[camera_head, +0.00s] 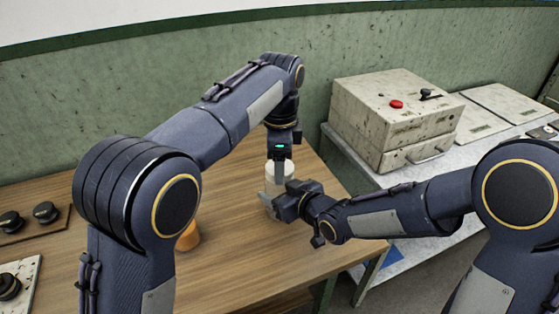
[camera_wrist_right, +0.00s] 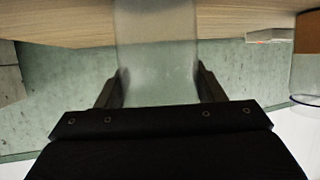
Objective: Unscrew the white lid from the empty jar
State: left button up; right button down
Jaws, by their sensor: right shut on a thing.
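The jar (camera_head: 272,188) stands upright on the wooden table, pale and translucent, mostly hidden behind my grippers. Its white lid (camera_head: 288,168) is on top. My left gripper (camera_head: 280,170) points straight down at the lid from above, with a finger in front of it; whether it grips the lid is not clear. My right gripper (camera_head: 270,202) comes in from the right, low at the jar's body. In the right wrist view, the fingers (camera_wrist_right: 160,88) are on both sides of the clear jar (camera_wrist_right: 157,50), shut on it, and the jar looks empty.
An orange object (camera_head: 188,238) stands on the table (camera_head: 235,262), partly behind my left arm. Dark knobs on a board (camera_head: 48,232) are at the far left. A grey box with a red button (camera_head: 396,108) sits on the side bench to the right. The front table is clear.

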pick_arm(q)
jog(key=c, duration=0.5)
jog(key=o, duration=1)
jog(key=shift+o, duration=0.5)
jog(key=shift+d, duration=0.1)
jog(key=shift+s, duration=0.15)
pick_arm(e)
jog(key=shift+w, duration=0.1)
